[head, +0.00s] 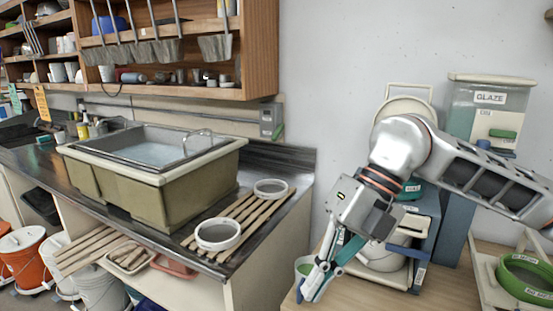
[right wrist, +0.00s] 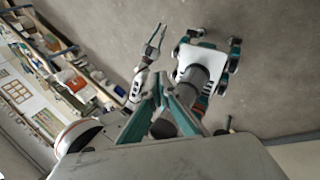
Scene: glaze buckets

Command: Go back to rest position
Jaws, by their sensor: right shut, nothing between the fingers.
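My right gripper (head: 318,283) hangs at the lower right of the head view, pointing down and left at the front of the wooden table. Its fingers are shut with nothing between them. Its teal fingers also show in the right wrist view (right wrist: 162,82). My left gripper does not show in the head view. In the right wrist view, what looks like my left gripper (right wrist: 156,38) is small, above the grey floor, and its jaw state is unclear.
A small green-white cup (head: 304,267) stands close behind my right gripper. The sink (head: 150,180) and slatted rack (head: 245,215) lie left, with a gap between counter and table.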

